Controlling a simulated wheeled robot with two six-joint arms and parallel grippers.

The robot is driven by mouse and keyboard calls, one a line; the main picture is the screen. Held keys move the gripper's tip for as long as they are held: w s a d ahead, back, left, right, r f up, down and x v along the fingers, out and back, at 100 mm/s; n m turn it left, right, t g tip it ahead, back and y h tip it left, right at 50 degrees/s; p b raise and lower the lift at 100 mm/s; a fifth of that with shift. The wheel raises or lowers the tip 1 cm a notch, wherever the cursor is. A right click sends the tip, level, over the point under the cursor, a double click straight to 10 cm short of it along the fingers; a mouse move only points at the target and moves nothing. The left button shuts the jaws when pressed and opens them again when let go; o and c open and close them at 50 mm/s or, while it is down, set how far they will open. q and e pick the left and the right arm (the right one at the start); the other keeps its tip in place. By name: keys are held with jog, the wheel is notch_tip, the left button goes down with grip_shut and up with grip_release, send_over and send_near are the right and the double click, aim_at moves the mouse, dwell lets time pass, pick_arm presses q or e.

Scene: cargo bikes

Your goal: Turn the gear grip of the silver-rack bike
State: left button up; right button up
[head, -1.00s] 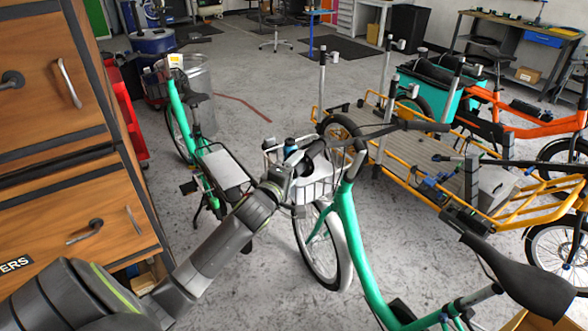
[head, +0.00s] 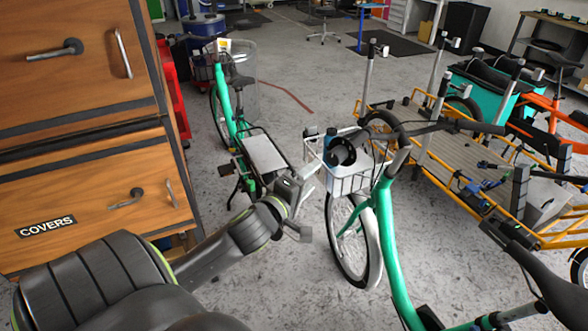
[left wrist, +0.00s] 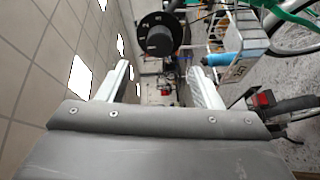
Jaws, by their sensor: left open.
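A green bike (head: 386,235) stands in the foreground with its handlebar (head: 440,126) across the picture. A thick black grip with a round flange (head: 345,152) is at the handlebar's near-left end, above a white basket (head: 348,183). It looks like the gear grip; I cannot confirm which bike is the silver-rack one. The grip also shows in the left wrist view (left wrist: 157,36), beyond the fingers. My left gripper (head: 304,200) is open and empty, left of and below the grip, apart from it. Its two pale fingers (left wrist: 160,87) are spread in the left wrist view. My right gripper is not in view.
Another green bike with a grey rear rack (head: 265,153) stands behind, to the left. A wooden cabinet marked COVERS (head: 75,195) is close at the left. A yellow cargo bike (head: 450,150) stands at the right. Bare floor (head: 290,270) shows below my gripper.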

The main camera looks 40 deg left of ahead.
pick_arm(q)
jog(key=shift+s+d+r+b, duration=0.1)
jog(key=shift+s+d+b, duration=0.05)
jog(key=shift+s, duration=1.2)
jog(key=shift+s+d+b, duration=0.1)
jog(key=shift+s+b, duration=0.05)
jog(key=shift+s, duration=1.2)
